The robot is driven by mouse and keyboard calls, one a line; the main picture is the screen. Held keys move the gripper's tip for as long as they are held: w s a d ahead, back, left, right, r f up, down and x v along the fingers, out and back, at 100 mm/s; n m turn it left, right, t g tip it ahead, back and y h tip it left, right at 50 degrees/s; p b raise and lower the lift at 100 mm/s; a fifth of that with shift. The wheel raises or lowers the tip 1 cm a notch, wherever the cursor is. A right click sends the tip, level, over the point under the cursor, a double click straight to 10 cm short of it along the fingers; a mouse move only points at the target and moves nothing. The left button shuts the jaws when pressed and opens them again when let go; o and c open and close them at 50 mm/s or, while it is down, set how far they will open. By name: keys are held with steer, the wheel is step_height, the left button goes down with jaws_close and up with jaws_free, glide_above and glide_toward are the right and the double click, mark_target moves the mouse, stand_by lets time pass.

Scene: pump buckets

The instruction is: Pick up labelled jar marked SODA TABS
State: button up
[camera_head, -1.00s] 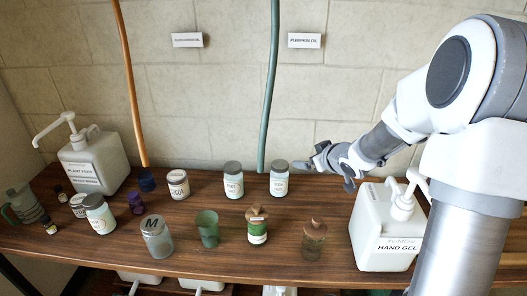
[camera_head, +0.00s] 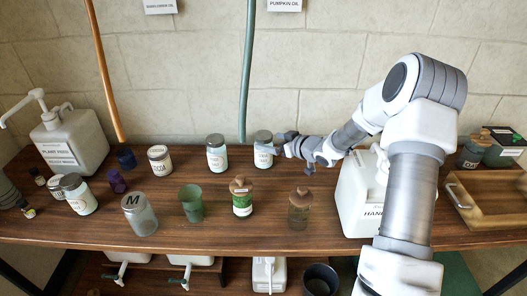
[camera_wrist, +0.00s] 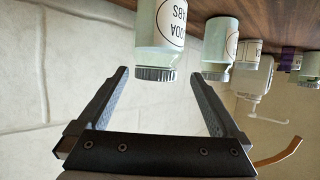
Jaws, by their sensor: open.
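The jar marked SODA TABS (camera_wrist: 160,35) appears upside down in the wrist view, pale with a ribbed grey lid and a white label. In the head view, this jar (camera_head: 263,153) stands upright at the back of the wooden shelf, right of a similar jar. My gripper (camera_head: 278,146) is open and empty, close to the jar's right side at about lid height. In the wrist view, the jar's lid shows between the open fingertips of my gripper (camera_wrist: 158,76). I cannot tell whether the fingers touch it.
A similar lidded jar (camera_head: 216,158) stands close by on the left. A green bottle (camera_head: 241,203) and a brown stoppered bottle (camera_head: 299,214) stand in front. A white hand gel canister (camera_head: 353,200) stands to the right, under my arm. The wall is behind the jars.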

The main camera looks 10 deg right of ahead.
steer(key=x, duration=0.5)
steer(key=shift+w+d+r+b, duration=0.1)
steer(key=shift+w+d+b, duration=0.1)
steer(key=shift+w+b, duration=0.1)
jaws_close()
